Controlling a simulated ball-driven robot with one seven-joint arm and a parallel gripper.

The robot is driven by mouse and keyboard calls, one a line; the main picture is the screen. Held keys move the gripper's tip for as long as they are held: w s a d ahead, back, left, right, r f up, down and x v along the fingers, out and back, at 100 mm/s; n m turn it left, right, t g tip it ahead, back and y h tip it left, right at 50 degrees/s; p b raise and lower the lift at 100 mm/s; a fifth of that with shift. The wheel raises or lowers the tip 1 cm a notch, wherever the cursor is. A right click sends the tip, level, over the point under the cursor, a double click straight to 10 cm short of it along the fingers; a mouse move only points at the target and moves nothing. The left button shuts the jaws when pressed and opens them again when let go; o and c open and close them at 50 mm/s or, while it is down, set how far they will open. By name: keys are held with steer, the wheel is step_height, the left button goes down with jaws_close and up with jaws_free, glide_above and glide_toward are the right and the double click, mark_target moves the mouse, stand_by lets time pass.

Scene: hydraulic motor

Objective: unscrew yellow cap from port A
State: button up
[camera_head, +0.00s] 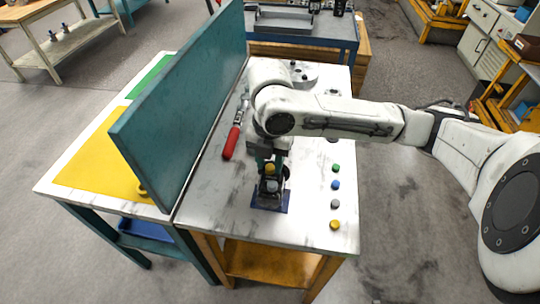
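The hydraulic motor (285,180) stands on a dark blue base plate (270,207) near the front of the metal table. A yellow cap (270,168) shows on its upper part, with a grey round cap or fitting (272,186) just below. My gripper (269,159) points down from above, right at the yellow cap. The view is too small to tell whether the fingers touch or grip it. No port letters can be read.
Loose green (336,168), blue (336,185), grey (334,204) and yellow (335,225) caps lie in a row on the right. A red-handled tool (233,141) lies on the left, beside a tall teal panel (185,100). The table's front is clear.

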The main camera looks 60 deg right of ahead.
stand_by(0.3)
stand_by(0.4)
jaws_close()
steer(key=shift+f+n+b, duration=0.15)
steer(key=shift+n+b, duration=0.45)
steer(key=shift+n, duration=0.2)
steer(key=n+b, duration=0.1)
steer(key=n, duration=0.1)
steer(key=shift+n, duration=0.3)
steer(key=shift+r+n, duration=0.2)
steer(key=shift+n, duration=0.5)
steer(key=shift+f+n+b, duration=0.1)
steer(key=shift+n+b, duration=0.6)
steer(key=shift+n, duration=0.3)
steer(key=n, duration=0.2)
steer(key=shift+n, duration=0.3)
